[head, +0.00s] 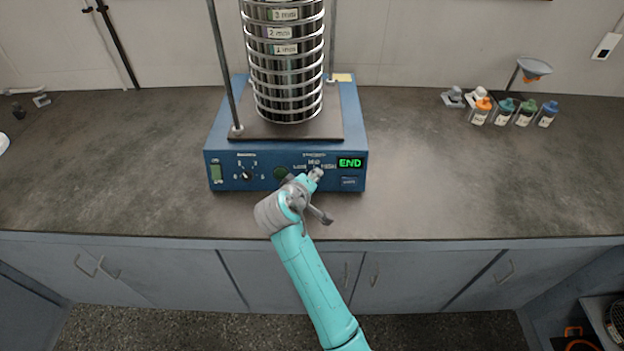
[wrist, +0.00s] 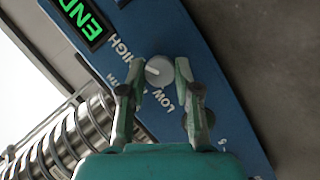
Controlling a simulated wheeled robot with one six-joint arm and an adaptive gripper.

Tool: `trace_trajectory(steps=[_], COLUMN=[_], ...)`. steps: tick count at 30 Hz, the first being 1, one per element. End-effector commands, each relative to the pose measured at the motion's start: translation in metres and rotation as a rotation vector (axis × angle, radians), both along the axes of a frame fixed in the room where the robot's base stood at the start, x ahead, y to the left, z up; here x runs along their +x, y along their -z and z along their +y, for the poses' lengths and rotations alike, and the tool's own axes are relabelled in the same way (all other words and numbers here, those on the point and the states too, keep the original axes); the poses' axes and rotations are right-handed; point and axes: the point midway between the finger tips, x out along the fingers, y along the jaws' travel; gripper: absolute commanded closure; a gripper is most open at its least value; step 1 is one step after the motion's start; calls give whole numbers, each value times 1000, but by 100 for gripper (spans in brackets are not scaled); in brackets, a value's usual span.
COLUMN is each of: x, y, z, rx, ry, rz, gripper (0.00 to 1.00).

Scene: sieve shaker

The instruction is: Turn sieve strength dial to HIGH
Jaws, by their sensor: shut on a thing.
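The sieve strength dial (wrist: 158,72) is a small round grey knob on the blue front panel of the sieve shaker (head: 285,170). In the wrist view, LOW, a partly hidden middle label and HIGH are printed beside it. A pale mark on the knob seems to face the middle label, but it is too small to be sure. My gripper (wrist: 161,67) has one finger on each side of the knob and is shut on it.
A green END display (head: 350,162) is right of the dial, with a button below it. A second black dial (head: 247,175) is at the panel's left. The steel sieve stack (head: 286,75) stands on top between rods. Several bottles (head: 515,112) are at the right; the counter front is clear.

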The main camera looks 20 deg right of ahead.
Motion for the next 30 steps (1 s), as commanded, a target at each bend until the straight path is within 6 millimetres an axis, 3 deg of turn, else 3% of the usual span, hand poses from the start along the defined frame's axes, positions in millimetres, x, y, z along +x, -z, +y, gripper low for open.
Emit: trace_trajectory(steps=[4, 5, 8, 20, 30], x=[0, 0, 0, -4, -44], y=[1, 1, 1, -2, -30], z=[0, 0, 0, 4, 36], rx=[1, 1, 0, -1, 0], ry=[0, 0, 1, -2, -3], rz=[1, 1, 1, 0, -2], gripper=[100, 65, 43, 43, 43])
